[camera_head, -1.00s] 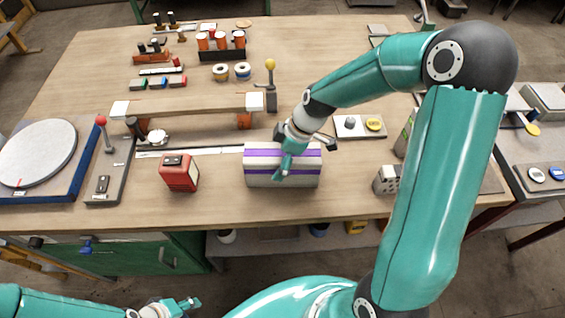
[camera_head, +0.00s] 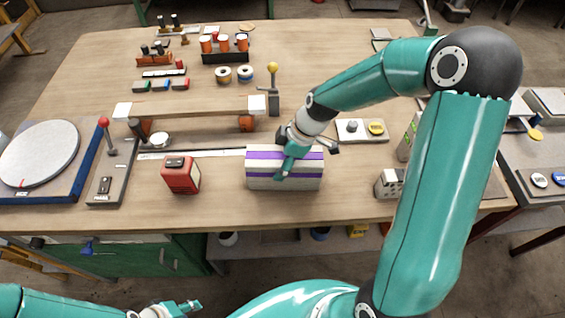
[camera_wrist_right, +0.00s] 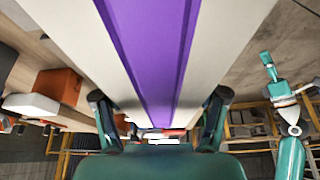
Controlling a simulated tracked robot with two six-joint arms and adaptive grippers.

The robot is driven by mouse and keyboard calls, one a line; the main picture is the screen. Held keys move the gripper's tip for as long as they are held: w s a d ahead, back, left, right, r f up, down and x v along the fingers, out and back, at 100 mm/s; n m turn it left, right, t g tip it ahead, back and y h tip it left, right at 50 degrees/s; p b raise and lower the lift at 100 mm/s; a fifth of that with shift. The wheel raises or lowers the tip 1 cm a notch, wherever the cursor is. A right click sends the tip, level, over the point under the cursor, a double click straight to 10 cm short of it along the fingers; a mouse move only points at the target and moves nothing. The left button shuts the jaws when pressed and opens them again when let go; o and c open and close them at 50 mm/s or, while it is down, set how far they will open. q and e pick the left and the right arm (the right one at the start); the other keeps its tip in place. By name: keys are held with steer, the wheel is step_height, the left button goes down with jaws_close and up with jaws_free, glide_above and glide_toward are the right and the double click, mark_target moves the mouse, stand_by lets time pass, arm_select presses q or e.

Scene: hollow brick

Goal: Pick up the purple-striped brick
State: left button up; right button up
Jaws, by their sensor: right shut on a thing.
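The purple-striped brick (camera_head: 259,172) is a pale grey block with purple bands, standing near the bench's front edge in the head view. My right gripper (camera_head: 287,165) reaches down over it and is shut on it, one finger on its near face. In the right wrist view the brick (camera_wrist_right: 220,45) fills the top middle, its purple stripe running between the two fingers of the right gripper (camera_wrist_right: 160,108). The far finger is mostly hidden in the head view. My left gripper (camera_head: 183,307) hangs low in front of the bench, away from the brick; its opening is unclear.
A red box (camera_head: 181,175) stands left of the brick. A long beam (camera_head: 190,107) on supports lies behind it. Bare wood lies between the brick and the red box.

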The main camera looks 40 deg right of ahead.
steer(key=shift+w+r, duration=0.1)
steer(key=shift+r, duration=0.15)
